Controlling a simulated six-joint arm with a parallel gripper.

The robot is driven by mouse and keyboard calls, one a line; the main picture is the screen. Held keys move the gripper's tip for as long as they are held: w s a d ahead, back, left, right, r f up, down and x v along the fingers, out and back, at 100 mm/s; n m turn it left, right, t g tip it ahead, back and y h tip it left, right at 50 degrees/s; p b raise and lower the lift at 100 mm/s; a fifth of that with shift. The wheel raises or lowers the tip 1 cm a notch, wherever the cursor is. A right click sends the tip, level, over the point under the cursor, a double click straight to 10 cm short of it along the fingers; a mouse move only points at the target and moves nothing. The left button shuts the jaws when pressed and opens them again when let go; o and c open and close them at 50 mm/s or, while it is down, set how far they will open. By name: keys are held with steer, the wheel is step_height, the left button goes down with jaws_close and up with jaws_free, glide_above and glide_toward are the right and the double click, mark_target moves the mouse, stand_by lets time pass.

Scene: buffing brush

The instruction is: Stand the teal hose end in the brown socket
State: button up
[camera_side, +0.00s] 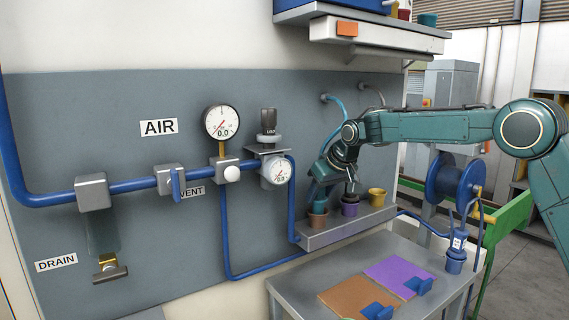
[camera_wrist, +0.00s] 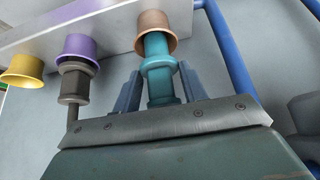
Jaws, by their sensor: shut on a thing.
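The teal hose end (camera_wrist: 160,82) is between the two fingers of my gripper (camera_wrist: 161,72) in the wrist view. My gripper is shut on it. Its tip reaches into the mouth of the brown socket (camera_wrist: 153,18); how deep it sits is hidden by the rim. In the side view the brown socket (camera_side: 317,219) is at the left end of the grey ledge, with the teal hose end (camera_side: 319,204) at its mouth and my gripper (camera_side: 321,191) just above. The hose end looks roughly in line with the socket.
A purple socket (camera_side: 350,209) holding a dark grey hose end (camera_wrist: 75,82) stands beside the brown one. An empty-looking yellow socket (camera_side: 377,197) is farther right. A blue pipe (camera_side: 291,200) runs close on the left. Orange and purple mats (camera_side: 398,272) lie on the table below.

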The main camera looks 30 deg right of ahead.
steer(key=shift+f, duration=0.75)
steer(key=o, duration=1.1)
steer(key=v, duration=1.4)
